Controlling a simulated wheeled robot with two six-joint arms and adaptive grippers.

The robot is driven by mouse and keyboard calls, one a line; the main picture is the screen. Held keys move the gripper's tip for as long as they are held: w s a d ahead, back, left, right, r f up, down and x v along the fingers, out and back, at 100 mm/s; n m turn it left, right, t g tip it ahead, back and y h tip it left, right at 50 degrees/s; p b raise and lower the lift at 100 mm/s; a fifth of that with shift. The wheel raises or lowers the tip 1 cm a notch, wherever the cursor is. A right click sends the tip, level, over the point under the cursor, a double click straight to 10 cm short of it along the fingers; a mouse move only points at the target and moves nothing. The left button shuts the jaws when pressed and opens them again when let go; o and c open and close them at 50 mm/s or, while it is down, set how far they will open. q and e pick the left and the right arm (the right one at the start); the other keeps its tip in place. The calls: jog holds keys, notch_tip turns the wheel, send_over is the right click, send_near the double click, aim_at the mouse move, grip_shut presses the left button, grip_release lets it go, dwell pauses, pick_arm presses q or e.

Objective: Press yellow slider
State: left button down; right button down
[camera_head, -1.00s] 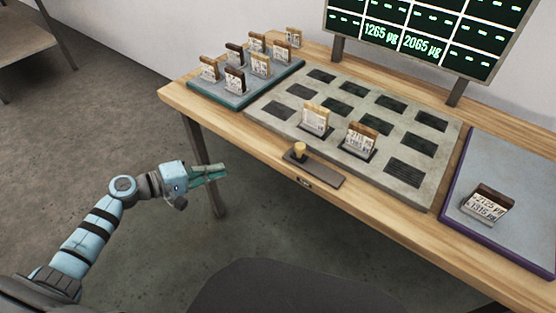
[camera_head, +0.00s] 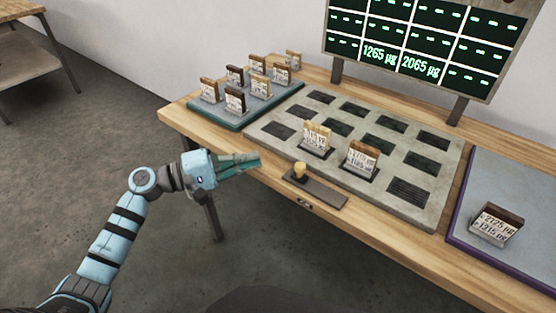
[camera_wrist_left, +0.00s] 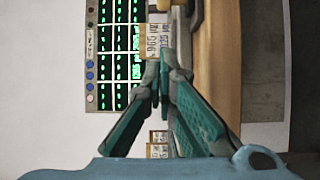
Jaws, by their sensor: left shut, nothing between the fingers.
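The yellow slider knob (camera_head: 299,171) stands at the left end of a dark slider plate (camera_head: 322,192) along the table's front edge. My left gripper (camera_head: 256,161) is in front of the table edge, left of the knob and apart from it. Its teal fingers point right toward the table. The fingers also show in the left wrist view (camera_wrist_left: 164,62), converging at their tips with nothing held between them. My right gripper is not in view.
A grey grid board (camera_head: 262,130) holds two labelled blocks, with other cells empty. A green tray (camera_head: 236,121) at left holds several blocks. A purple-edged tray (camera_head: 478,187) at right holds one block. A display (camera_head: 420,35) reads 1265 and 2065 µg.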

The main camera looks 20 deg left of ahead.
aim_at(300, 171)
pick_arm(q)
jog(key=x, duration=0.3)
jog(key=shift+w+d+r, duration=0.1)
jog(key=shift+d, duration=0.3)
jog(key=shift+s+d, duration=0.25)
jog(key=shift+d, duration=1)
jog(key=shift+s+d, duration=0.1)
jog(key=shift+d, duration=0.35)
jog(key=shift+d, duration=0.1)
